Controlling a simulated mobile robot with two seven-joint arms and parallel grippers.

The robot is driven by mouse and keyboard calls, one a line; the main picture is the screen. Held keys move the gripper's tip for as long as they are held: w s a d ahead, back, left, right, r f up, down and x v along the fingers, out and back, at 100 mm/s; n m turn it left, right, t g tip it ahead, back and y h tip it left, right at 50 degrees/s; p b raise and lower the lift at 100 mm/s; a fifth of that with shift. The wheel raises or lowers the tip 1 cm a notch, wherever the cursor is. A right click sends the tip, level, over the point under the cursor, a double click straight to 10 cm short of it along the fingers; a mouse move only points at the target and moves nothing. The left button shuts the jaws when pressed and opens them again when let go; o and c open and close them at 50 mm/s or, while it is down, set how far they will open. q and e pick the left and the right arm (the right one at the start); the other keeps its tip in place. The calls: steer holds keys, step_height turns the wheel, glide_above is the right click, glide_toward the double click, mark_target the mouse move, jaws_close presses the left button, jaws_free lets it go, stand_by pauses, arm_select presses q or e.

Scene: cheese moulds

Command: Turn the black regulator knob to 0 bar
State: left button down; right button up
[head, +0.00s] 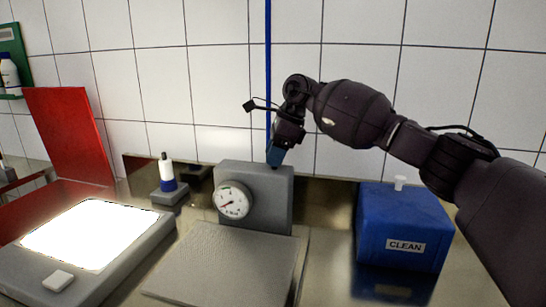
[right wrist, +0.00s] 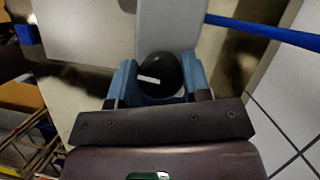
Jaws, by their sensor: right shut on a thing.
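The black regulator knob (right wrist: 160,73) sits on top of the grey regulator block; it has a white mark on it and shows in the right wrist view. My right gripper (head: 275,160) comes down from above onto the top of the block. In the right wrist view its blue fingers (right wrist: 159,88) are on both sides of the knob, shut on it. In the head view the fingers hide the knob. My left gripper is not in view.
A blue box labelled CLEAN (head: 402,225) stands right of the block. A grey plate (head: 225,268) lies in front of it. A white-and-blue bottle (head: 167,174), a lit panel (head: 95,233) and a red panel (head: 68,135) are left. A blue hose (head: 268,60) runs up behind.

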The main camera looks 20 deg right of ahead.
steer(key=shift+f+n, duration=0.1)
steer(key=shift+n, duration=0.2)
stand_by(0.4)
steer(key=o, duration=0.9)
steer(key=shift+v, duration=5.5)
steer(key=shift+w, duration=0.15)
